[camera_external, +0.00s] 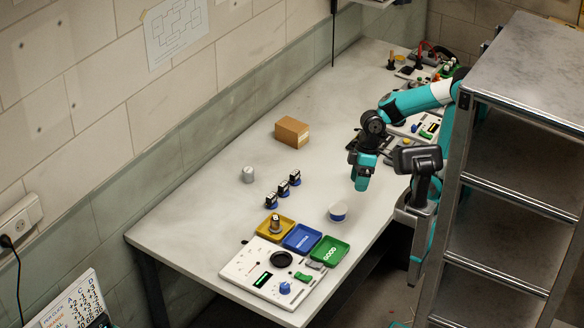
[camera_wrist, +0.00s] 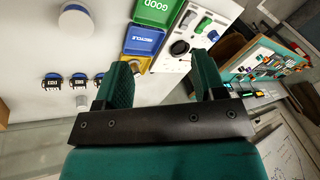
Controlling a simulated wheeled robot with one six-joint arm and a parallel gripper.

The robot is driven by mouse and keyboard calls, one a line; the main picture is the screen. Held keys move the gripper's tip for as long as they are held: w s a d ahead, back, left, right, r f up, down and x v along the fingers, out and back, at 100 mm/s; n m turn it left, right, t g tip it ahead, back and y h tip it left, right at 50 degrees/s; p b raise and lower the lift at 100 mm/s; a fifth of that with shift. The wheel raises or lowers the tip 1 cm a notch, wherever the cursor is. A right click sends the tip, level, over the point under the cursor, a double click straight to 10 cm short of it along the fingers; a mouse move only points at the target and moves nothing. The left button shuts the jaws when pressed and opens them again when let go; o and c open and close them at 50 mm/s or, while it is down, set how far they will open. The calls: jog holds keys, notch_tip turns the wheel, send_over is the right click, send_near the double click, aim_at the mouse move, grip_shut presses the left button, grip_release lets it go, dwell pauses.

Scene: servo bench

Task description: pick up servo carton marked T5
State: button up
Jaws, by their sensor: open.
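A brown cardboard carton (camera_external: 291,132) stands on the bench near the wall side, left of my arm in the external view. Any marking on it, such as T5, is too small to read.
Several small servos (camera_external: 283,188), a grey cylinder (camera_external: 248,175) and a white tub (camera_external: 338,211) stand on the bench (camera_external: 205,208). Yellow, blue and green trays (camera_external: 330,250) sit by a white panel (camera_external: 240,262). A metal shelf (camera_external: 520,190) stands at right. The bench around the carton is clear.

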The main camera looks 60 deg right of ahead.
jog(key=w+d+f+n+h+p, duration=0.15)
jog(key=w+d+n, duration=0.25)
jog(key=d, duration=0.5)
jog(key=w+d+f+n+h, duration=0.15)
jog(key=w+d+n, duration=0.3)
jog(key=d, duration=0.55)
jog(key=w+d+f+n+h+p, duration=0.1)
jog(key=w+d+f+n, duration=0.15)
jog(key=w+d, duration=0.45)
jog(key=shift+n, duration=0.3)
jog(key=f, duration=0.3)
jog(key=s+d+f, duration=0.1)
jog(key=f, duration=0.2)
jog(key=s+d+f, duration=0.1)
jog(key=f, duration=0.3)
jog(key=shift+s, duration=0.15)
jog(key=shift+w+d+f+p, duration=0.1)
jog(key=shift+w+f+p, duration=0.1)
jog(key=shift+f, duration=1.25)
jog(key=shift+w+f+p, duration=0.2)
jog(key=shift+f, duration=1.2)
jog(key=c, duration=1)
jog(key=shift+r, duration=0.1)
